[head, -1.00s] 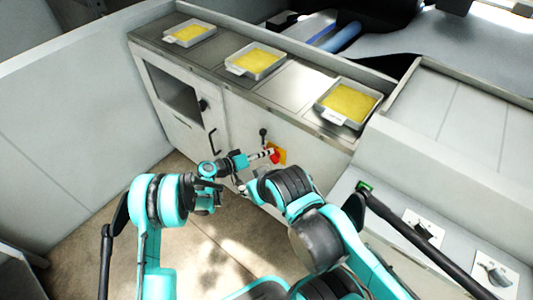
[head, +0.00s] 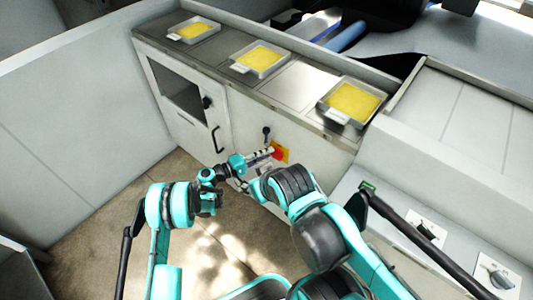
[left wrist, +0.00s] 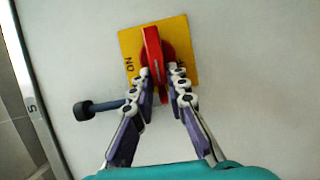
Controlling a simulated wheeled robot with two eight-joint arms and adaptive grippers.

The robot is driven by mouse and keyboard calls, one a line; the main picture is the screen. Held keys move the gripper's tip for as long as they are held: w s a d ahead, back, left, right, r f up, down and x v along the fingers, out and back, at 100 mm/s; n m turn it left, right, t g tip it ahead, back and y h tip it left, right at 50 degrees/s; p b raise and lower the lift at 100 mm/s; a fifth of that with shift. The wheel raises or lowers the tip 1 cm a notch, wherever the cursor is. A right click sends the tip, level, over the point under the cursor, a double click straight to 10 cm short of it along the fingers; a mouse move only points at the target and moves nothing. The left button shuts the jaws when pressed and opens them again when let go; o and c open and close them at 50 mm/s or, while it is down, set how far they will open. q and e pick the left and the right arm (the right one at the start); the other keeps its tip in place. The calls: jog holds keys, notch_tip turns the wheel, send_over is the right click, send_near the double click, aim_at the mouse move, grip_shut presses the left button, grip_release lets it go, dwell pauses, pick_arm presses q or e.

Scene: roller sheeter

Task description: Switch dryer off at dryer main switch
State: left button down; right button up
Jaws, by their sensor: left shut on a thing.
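The dryer main switch is a red rotary handle (left wrist: 153,52) on a yellow plate (left wrist: 186,30), seen close in the left wrist view. Its handle stands nearly upright in that picture. The word ON shows at the plate's left; the marking at the right is mostly covered by a finger. My left gripper (left wrist: 162,82) is shut on the lower part of the red handle, one finger on each side. In the head view the red switch (head: 278,154) sits on the grey cabinet front, with my left gripper (head: 267,154) at it. My right gripper cannot be made out.
A black knob on a stem (head: 266,131) sticks out beside the switch and shows in the left wrist view (left wrist: 84,110). Trays with yellow sheets (head: 352,101) stand on the counter above. A black door handle (head: 217,140) is to the left. My right arm is close by.

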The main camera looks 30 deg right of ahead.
dwell(0.3)
pick_arm(q)
jog(key=c, duration=1.5)
grip_release()
jog(key=shift+d, duration=0.1)
jog(key=a, duration=1.2)
jog(key=shift+f, duration=0.1)
